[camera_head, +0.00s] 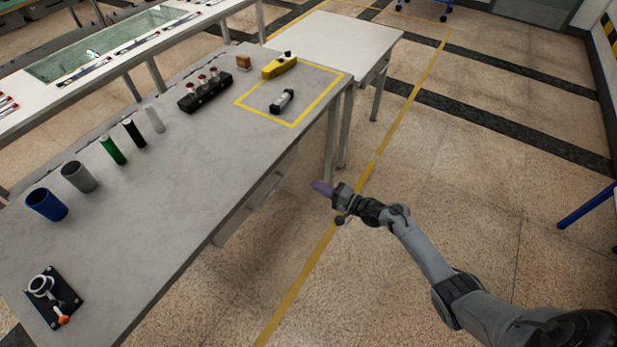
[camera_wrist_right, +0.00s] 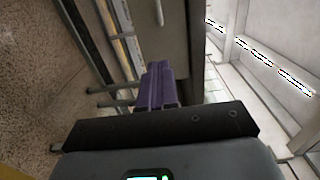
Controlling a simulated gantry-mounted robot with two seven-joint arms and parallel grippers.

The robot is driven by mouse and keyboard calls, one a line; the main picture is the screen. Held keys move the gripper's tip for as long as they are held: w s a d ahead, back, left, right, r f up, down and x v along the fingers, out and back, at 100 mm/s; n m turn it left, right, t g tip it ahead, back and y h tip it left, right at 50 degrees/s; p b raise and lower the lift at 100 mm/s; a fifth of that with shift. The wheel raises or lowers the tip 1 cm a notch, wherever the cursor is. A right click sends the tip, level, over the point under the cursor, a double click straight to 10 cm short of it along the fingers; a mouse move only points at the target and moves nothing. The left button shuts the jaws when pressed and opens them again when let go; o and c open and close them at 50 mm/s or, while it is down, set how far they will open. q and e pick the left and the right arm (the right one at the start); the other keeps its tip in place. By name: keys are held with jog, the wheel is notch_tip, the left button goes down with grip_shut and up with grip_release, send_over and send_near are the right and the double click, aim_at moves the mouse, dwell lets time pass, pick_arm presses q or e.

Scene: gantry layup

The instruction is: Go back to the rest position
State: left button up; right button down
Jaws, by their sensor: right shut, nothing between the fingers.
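My right gripper (camera_head: 322,188) is in the head view, just beyond the front edge of the grey workbench (camera_head: 190,170), over open floor. Its purple fingers are shut together with nothing between them. They also show in the right wrist view (camera_wrist_right: 158,86), pointing toward the bench's drawer side. My right arm comes in from the lower right and touches nothing. My left gripper is not in view.
On the bench are a blue cup (camera_head: 47,204), a grey cup (camera_head: 79,177), several upright tubes, a black rack (camera_head: 205,91), a yellow tool (camera_head: 279,65) and a black clamp device (camera_head: 52,296). A white side table (camera_head: 330,38) stands behind.

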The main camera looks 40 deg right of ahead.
jog(key=s+a+f+g+p, duration=0.2)
jog(key=s+a+f, duration=0.2)
jog(key=s+f, duration=0.45)
jog(key=s+a+r+n+g+h+p, duration=0.1)
jog(key=s+a+r+n+g, duration=0.2)
jog(key=s+a, duration=0.4)
jog(key=s+a+r+n+g+h+p, duration=0.15)
jog(key=s+a+r+n, duration=0.3)
jog(key=a, duration=0.45)
jog(key=s+d+r+n+g+h, duration=0.2)
jog(key=s+r+n+g+h, duration=0.2)
jog(key=s+r+n+g, duration=0.55)
notch_tip(320, 180, up, 40)
jog(key=s+m+t+p, duration=0.1)
jog(key=s+t+p, duration=0.1)
jog(key=p, duration=3.6)
jog(key=shift+s+t, duration=0.25)
jog(key=shift+t, duration=0.15)
jog(key=shift+d+f, duration=0.1)
